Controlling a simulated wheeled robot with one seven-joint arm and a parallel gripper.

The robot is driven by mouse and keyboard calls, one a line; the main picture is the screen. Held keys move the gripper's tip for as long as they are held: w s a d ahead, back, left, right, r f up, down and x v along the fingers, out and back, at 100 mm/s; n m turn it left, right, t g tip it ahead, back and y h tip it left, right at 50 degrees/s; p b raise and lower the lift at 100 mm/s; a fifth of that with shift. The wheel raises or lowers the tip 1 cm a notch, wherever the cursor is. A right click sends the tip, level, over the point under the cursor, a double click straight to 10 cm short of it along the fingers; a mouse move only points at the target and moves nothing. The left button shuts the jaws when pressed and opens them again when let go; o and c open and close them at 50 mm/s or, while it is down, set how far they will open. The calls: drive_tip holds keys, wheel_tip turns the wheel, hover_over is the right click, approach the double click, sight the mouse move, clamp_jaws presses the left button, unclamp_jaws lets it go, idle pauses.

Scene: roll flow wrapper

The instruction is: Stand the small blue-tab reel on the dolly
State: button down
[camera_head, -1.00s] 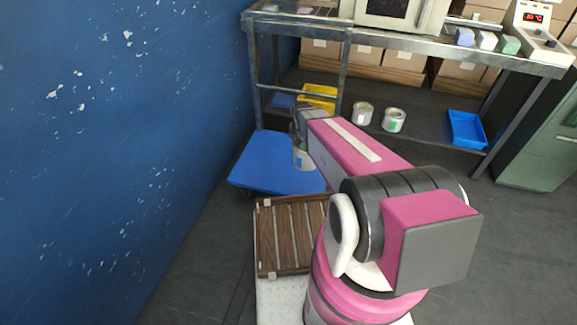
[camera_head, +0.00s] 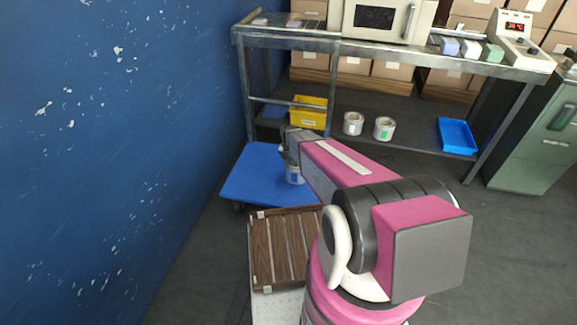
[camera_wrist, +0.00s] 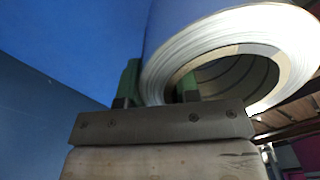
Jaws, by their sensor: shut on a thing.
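The small reel (camera_head: 294,174) is a whitish roll with a blue mark on its side in the head view. It stands upright under my gripper (camera_head: 289,155), over the blue dolly (camera_head: 250,175). In the wrist view the reel (camera_wrist: 210,45) fills the upper right, with its hollow bore facing the camera. My gripper (camera_wrist: 155,92) is shut on the reel's wall, one green finger at the bore and one outside. The blue deck (camera_wrist: 85,40) shows behind. I cannot tell whether the reel's bottom touches the deck.
A metal bench (camera_head: 400,55) stands behind the dolly. On its lower shelf are a yellow bin (camera_head: 308,118), two pale reels (camera_head: 353,123) (camera_head: 384,128), the right one green-marked, and a blue tray (camera_head: 456,136). A blue wall (camera_head: 90,150) runs along the left. A green cabinet (camera_head: 535,145) stands right.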

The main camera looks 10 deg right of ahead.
drive_tip(key=shift+w+d+f, duration=0.1)
drive_tip(key=shift+w+f, duration=0.45)
drive_tip(key=shift+f, duration=0.45)
drive_tip(key=shift+w+a+f, duration=0.1)
drive_tip(key=shift+w+f, duration=0.5)
drive_tip(key=shift+f, duration=0.45)
drive_tip(key=shift+w+d+f, duration=0.1)
drive_tip(key=shift+w+f, duration=0.45)
drive_tip(key=shift+f, duration=0.45)
drive_tip(key=shift+f, duration=0.2)
drive_tip(key=c, duration=0.8)
unclamp_jaws()
